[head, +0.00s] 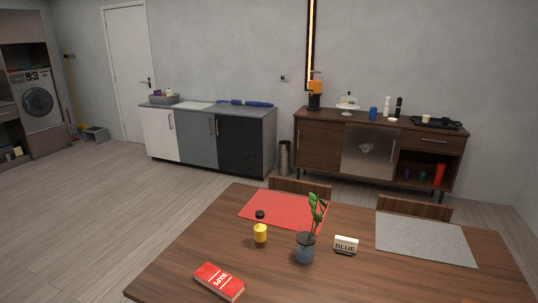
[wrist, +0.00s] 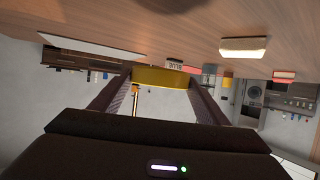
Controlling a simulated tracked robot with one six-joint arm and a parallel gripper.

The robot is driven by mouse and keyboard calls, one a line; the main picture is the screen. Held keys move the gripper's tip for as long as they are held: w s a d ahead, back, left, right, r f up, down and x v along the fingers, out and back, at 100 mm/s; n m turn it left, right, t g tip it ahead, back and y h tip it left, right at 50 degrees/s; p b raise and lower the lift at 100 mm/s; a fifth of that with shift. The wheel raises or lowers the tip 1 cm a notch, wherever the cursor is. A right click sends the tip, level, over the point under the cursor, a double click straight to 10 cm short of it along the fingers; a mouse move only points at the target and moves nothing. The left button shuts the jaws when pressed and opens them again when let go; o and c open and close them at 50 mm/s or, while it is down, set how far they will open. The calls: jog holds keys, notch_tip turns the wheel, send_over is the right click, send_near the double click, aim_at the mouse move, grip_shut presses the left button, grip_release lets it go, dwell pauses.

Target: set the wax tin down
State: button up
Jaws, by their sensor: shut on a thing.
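In the wrist view, which is upside down, my gripper (wrist: 159,80) is shut on a yellow tin (wrist: 160,76), the wax tin. Its two dark fingers press on the tin's left and right sides. The brown tabletop (wrist: 165,25) fills the top of that view. I cannot tell whether the tin touches it. Neither my gripper nor the held tin shows in the head view, where the near part of the table (head: 330,280) is cut off.
A red placemat (head: 285,211) and a grey placemat (head: 425,239) lie farther back. The tabletop right of the sign's front is bare.

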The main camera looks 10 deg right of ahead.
jog(key=w+d+r+m+h, duration=0.1)
jog(key=w+d+m+h, duration=0.3)
jog(key=d+h, duration=0.15)
jog(key=w+a+r+g, duration=0.1)
jog(key=w+a+r, duration=0.3)
jog(key=w+a, duration=0.5)
jog(key=w+a+r+n+y, duration=0.1)
jog(key=w+a, duration=0.3)
jog(key=a, duration=0.6)
jog(key=w+a+r+n+y, duration=0.1)
jog(key=w+a+r+y, duration=0.1)
jog(key=a, duration=0.9)
jog(key=w+a+r+n+t+y, duration=0.1)
jog(key=w+a, duration=0.4)
jog(key=a, duration=0.5)
notch_tip(320, 180, up, 2)
jog(key=shift+w+a+r+n+y, duration=0.1)
jog(key=shift+w+a+n+y, duration=0.2)
jog(key=shift+n+y, duration=0.35)
